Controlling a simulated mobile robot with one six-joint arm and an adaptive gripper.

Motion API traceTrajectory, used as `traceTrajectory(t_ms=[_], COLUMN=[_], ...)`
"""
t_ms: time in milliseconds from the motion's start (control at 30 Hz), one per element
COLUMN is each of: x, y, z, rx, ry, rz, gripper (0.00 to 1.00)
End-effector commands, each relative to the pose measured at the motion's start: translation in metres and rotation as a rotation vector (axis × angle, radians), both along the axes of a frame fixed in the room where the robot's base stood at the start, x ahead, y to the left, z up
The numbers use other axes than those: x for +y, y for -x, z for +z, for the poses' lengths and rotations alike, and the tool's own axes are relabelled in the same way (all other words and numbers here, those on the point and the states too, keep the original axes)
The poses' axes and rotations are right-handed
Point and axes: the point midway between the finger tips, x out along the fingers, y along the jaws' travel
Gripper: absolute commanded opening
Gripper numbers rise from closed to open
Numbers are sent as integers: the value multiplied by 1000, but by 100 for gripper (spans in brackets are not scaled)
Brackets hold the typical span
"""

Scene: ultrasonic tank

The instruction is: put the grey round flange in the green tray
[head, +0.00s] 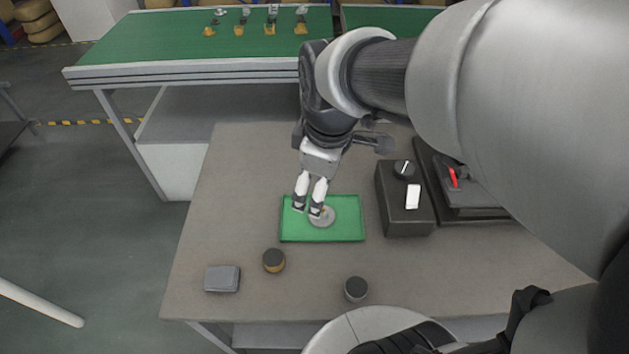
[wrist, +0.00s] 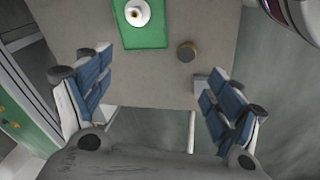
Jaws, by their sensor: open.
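The grey round flange (head: 325,221) lies inside the green tray (head: 350,233), on its floor, in the head view. In the wrist view the flange (wrist: 139,18) shows as a pale disc with a raised hub, inside the tray (wrist: 153,38) at the top of the picture. My gripper (head: 308,209) appears over the tray in the head view, and its fingertips overlap the flange's left edge there. In the wrist view my gripper (wrist: 158,92) has its fingers wide apart with nothing between them, and the flange stands clear of both.
A dark-topped round piece with a brass side (head: 273,261), a grey block (head: 222,279) and a dark-topped cylinder (head: 356,290) stand on the table (head: 215,220) in front of the tray. A dark box with a knob (head: 405,219) stands close right. The table's left side is clear.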

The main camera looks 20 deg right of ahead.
Motion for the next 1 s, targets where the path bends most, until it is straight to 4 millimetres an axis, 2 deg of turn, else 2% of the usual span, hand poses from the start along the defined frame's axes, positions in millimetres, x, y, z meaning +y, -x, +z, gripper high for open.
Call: traceTrajectory(t_ms=[33,100,200,300,400,567,1000], x=[6,13,20,25,28,29,29], y=[18,43,73,96,110,118,118], z=[12,21,28,30,30,28,29], rx=[-36,-72,-116,-146,-165,-174,-174], ry=[-27,-73,-144,-206,-251,-280,-280], rz=[-99,-255,-456,-612,-717,-784,-786], gripper=[85,85,85,85,85,85,85])
